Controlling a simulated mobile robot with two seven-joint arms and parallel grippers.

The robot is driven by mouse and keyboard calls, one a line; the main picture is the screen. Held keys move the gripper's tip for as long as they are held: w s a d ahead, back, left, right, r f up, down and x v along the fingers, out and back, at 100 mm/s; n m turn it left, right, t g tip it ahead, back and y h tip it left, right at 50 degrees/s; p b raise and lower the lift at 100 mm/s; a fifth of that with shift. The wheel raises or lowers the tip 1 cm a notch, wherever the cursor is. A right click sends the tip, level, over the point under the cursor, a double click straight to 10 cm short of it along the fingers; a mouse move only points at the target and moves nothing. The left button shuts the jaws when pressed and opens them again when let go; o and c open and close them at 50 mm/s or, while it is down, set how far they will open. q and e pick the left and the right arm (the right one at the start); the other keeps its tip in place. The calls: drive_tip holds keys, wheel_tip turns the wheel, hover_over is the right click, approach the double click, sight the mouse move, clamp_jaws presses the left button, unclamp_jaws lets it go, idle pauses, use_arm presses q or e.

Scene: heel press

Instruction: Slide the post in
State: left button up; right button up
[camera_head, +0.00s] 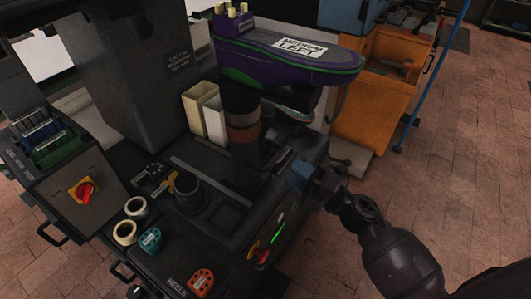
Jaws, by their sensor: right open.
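A dark post (242,130) with a brown band stands upright on the black press base, under a purple sole-shaped form (270,50). The form has a green edge and a white label reading "MEDIUM LEFT". The post's foot is dark, and I cannot tell how far back it sits. My right gripper (301,173) is open at the right front edge of the base, to the right of the post's foot. I see nothing held in it. It looks close to the base, but I cannot tell whether it touches. My left gripper is not in view.
The base carries a black round cup (187,191), white rings (125,232), a teal piece (151,240) and an orange piece (201,282). A red switch (85,190) is on the left panel. Cream bins (205,110) stand behind. An orange cabinet (375,90) stands at right.

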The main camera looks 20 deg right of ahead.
drive_tip(key=x, duration=0.8)
drive_tip(key=shift+w+a, duration=0.15)
drive_tip(key=shift+w, duration=0.1)
drive_tip(key=shift+r, duration=0.1)
clamp_jaws()
